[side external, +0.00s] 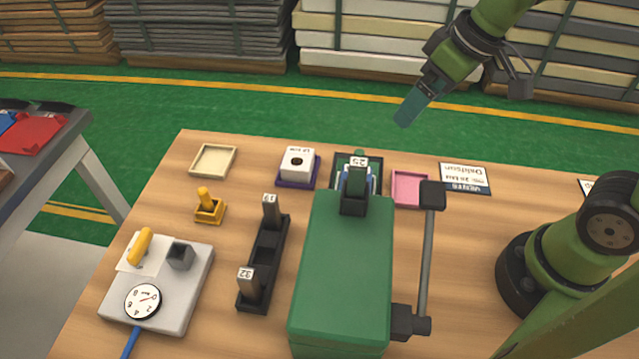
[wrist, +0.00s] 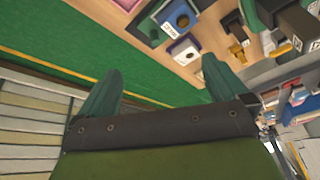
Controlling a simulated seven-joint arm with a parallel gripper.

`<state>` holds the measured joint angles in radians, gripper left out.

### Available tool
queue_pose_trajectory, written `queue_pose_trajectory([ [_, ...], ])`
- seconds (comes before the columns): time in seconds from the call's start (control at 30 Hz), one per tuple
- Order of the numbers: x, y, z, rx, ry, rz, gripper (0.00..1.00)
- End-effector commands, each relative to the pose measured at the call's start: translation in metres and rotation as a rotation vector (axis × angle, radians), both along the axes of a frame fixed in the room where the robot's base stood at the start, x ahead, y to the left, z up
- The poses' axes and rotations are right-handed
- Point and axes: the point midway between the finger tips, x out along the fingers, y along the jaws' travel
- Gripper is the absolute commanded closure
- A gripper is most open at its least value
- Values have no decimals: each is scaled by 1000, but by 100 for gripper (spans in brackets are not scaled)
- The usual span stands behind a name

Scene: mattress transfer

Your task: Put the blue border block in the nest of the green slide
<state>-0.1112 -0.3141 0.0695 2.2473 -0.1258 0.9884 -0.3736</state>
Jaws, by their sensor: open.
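A white block with a blue border (side external: 343,184) shows only in part in the side view, behind the black head of the green press. It appears to sit in the dark green slide (side external: 374,160), but its exact seating is hidden. In the wrist view, the blue-bordered block (wrist: 179,17) is near the top, with a dark hole in its top. My gripper (side external: 404,121) is raised beyond the table's far edge, up and right of the slide, apart from everything. In the wrist view, my gripper (wrist: 161,65) has its two fingers spread with nothing between them.
The green press (side external: 342,265) and its lever (side external: 429,250) stand close in front of the slide. A white block (side external: 298,161) on a purple tray is left of the slide; a pink tray (side external: 411,189) is right. A cream tray (side external: 213,161), black rack (side external: 264,262) and dial scale (side external: 185,285) lie left.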

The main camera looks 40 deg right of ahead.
Motion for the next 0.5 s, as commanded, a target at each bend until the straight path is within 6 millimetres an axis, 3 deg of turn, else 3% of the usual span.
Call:
queue_pose_trajectory([
  [0.2,-43,-33,23,201,-140,-376,0],
  [0.5,-58,-42,25,300,-186,-522,0],
])
